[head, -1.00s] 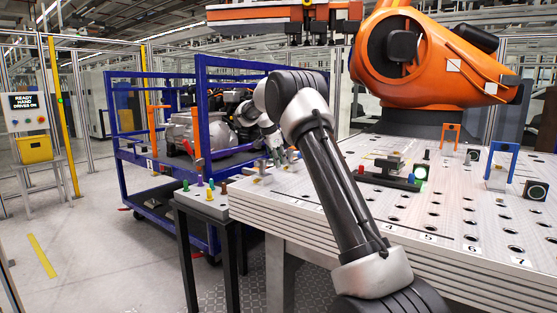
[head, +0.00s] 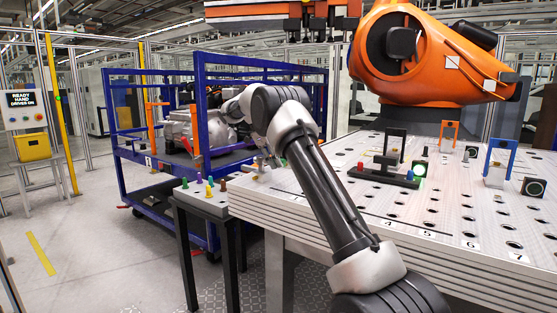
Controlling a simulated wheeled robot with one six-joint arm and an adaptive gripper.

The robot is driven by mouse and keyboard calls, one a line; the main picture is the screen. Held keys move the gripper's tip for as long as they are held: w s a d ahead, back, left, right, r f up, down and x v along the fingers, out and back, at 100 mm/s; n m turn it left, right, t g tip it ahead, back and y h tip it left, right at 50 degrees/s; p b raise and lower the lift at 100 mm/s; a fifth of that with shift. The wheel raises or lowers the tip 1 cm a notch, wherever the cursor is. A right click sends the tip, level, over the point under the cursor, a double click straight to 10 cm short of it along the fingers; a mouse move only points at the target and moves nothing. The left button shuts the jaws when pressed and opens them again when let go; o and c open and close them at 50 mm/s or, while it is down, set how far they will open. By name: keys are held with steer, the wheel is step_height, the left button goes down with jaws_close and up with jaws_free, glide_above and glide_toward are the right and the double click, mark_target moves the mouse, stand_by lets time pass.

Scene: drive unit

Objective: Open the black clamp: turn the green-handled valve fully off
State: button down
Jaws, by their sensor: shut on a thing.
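The black clamp (head: 395,143) stands upright on its dark base at the back of the perforated table. A green light (head: 419,170) glows at the base's right end. My gripper (head: 270,160) is at the table's left edge, small and partly hidden behind my own arm. It is shut on what looks like the green-handled valve; the handle is mostly covered, and its exact angle cannot be read.
An orange clamp (head: 450,134) and a blue clamp (head: 502,160) stand on the perforated table (head: 380,215). A small side table (head: 205,207) carries several coloured pegs. A blue-framed cart (head: 140,160) with metal parts stands behind. An orange robot (head: 400,50) is beyond the table.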

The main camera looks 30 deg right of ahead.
steer(key=shift+s+a+m+g, duration=0.3)
steer(key=shift+a+m+g, duration=0.3)
steer(key=shift+m, duration=0.6)
steer(key=shift+a, duration=0.1)
steer(key=c, duration=1.1)
jaws_free()
